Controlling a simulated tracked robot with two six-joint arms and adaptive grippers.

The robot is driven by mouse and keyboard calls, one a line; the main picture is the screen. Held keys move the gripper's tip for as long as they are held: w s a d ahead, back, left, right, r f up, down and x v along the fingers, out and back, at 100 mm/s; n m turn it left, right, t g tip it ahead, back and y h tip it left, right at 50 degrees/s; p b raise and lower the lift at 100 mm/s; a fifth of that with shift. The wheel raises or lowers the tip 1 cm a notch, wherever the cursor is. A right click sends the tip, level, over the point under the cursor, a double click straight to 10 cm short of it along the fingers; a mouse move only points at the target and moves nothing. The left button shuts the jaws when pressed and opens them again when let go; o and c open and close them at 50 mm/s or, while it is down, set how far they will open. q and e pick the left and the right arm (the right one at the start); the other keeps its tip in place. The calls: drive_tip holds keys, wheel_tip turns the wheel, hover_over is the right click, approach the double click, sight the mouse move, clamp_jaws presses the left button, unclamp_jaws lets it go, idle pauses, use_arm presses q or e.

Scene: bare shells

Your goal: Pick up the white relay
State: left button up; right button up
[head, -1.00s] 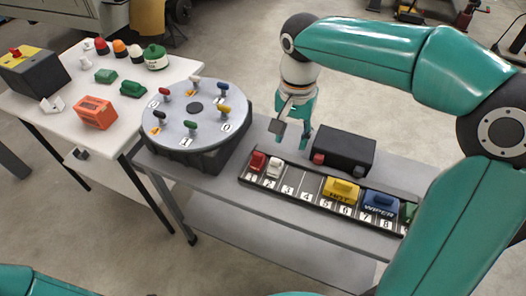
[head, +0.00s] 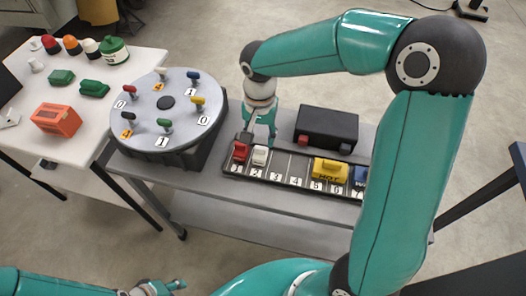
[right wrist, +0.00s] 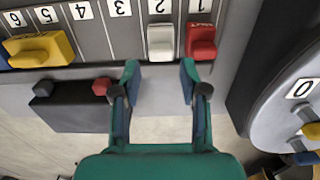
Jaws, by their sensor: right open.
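The white relay (head: 260,156) sits in slot 2 of the numbered rail (head: 290,184), just right of a red relay (head: 240,151). My right gripper (head: 258,142) is open and empty, behind the white relay. In the right wrist view the white relay (right wrist: 160,42) lies just beyond the gap between the open fingertips (right wrist: 159,70), roughly centred. The right finger is near the red relay (right wrist: 201,41). My left gripper (head: 163,287) shows partly at the bottom edge, away from the rail; its jaw state is unclear.
A black box (head: 327,126) stands behind the rail, to the right of my right gripper. A yellow relay (head: 330,169) and a blue one sit farther right. A round dial table (head: 150,105) stands left of the rail. Slots 3 and 4 look empty.

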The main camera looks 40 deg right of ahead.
sight(260, 147)
drive_tip(key=shift+w+f+p, duration=0.2)
drive_tip(key=shift+f+p, duration=0.3)
drive_tip(key=shift+f, duration=2.45)
drive_tip(key=shift+c, duration=0.4)
clamp_jaws()
